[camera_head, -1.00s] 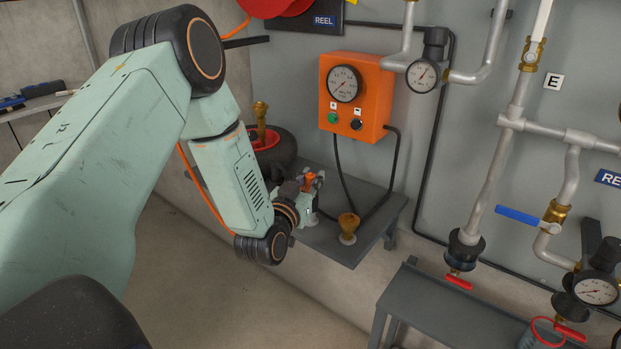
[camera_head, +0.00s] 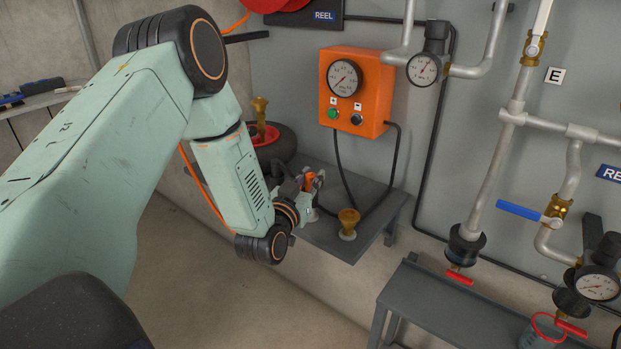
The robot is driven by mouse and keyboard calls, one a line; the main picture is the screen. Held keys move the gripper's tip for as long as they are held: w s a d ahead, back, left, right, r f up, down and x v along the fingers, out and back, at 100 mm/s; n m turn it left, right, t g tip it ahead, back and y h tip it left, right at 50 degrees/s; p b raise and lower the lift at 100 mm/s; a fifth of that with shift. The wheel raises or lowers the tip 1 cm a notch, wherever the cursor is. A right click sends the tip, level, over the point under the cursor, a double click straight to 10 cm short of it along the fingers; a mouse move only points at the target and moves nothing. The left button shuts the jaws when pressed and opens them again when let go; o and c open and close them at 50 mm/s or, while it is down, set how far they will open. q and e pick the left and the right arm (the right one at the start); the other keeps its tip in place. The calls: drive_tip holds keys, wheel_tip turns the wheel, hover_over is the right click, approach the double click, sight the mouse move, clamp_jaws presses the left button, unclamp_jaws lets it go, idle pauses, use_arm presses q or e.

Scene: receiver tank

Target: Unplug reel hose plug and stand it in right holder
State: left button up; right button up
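My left gripper (camera_head: 315,182) is low over the grey shelf (camera_head: 345,247) below the orange gauge box. A small orange piece (camera_head: 309,181) shows at its fingers. I cannot tell whether this is the reel hose plug or whether the fingers grip it. A pale fitting stands on the shelf just below the gripper, partly hidden. A brass cup-shaped piece (camera_head: 348,221) on a pale base stands upright on the shelf, right of the gripper and apart from it. The orange hose (camera_head: 205,188) hangs behind my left forearm. My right gripper is not in view.
The orange gauge box (camera_head: 357,95) has black cables running down to the shelf. A brass fitting (camera_head: 260,112) stands in a red dish behind my forearm. Pipes with valves and gauges fill the right. A lower grey bench (camera_head: 440,300) stands front right.

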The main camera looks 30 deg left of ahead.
use_arm(q)
drive_tip(key=o, duration=0.5)
drive_tip(key=shift+s, duration=0.1)
drive_tip(key=s, duration=0.4)
drive_tip(key=s+d, duration=0.1)
drive_tip(key=s, duration=0.2)
drive_tip(key=s+d, duration=0.1)
drive_tip(key=s, duration=0.3)
drive_tip(key=shift+s+d, duration=0.1)
drive_tip(key=shift+s, duration=0.25)
